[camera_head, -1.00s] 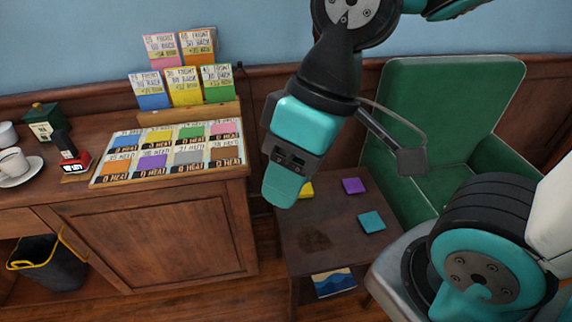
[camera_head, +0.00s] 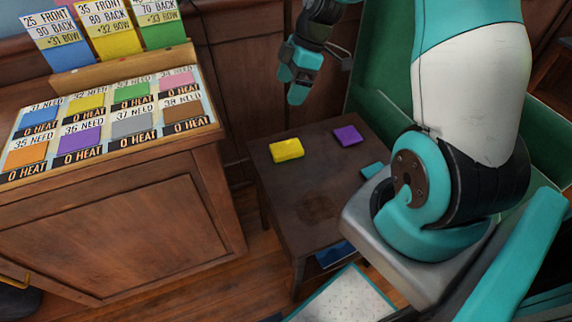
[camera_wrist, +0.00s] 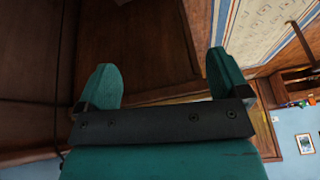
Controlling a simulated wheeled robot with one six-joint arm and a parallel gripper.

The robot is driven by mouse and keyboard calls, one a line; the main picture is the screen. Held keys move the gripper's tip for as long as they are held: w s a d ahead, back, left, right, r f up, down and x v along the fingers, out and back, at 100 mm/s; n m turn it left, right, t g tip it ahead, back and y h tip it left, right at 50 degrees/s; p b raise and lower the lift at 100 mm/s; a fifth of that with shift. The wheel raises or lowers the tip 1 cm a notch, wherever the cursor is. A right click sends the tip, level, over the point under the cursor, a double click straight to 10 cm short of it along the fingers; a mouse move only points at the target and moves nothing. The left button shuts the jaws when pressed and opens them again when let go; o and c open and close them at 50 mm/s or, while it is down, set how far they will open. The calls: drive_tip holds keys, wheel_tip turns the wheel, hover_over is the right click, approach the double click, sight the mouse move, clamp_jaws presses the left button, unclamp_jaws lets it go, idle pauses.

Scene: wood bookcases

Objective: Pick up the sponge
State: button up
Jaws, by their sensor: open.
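A yellow block (camera_head: 286,151), which looks like the sponge, lies flat on a small dark wood table (camera_head: 310,185), near its left far part. A purple block (camera_head: 348,135) and a partly hidden teal block (camera_head: 372,170) lie on the same table to its right. My gripper (camera_head: 296,96) is above and beyond the yellow block in the head view, apart from it. In the wrist view its two teal fingers (camera_wrist: 162,66) are spread with nothing between them. No block shows in the wrist view.
A wooden cabinet (camera_head: 120,225) with a board of coloured cards (camera_head: 105,128) stands left of the table. A green armchair (camera_head: 368,105) is behind and to the right. A blue item (camera_head: 335,254) lies under the table.

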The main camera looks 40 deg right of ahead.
drive_tip(key=n+b, duration=0.1)
approach(284, 147)
drive_tip(key=b+x, duration=0.1)
drive_tip(key=x, duration=0.2)
drive_tip(key=shift+a+f, duration=0.1)
drive_tip(key=shift+f, duration=0.25)
drive_tip(key=x, duration=0.6)
drive_tip(key=shift+a+f+b, duration=0.1)
drive_tip(key=shift+f+b, duration=0.1)
drive_tip(key=shift+b, duration=0.15)
drive_tip(key=c, duration=1)
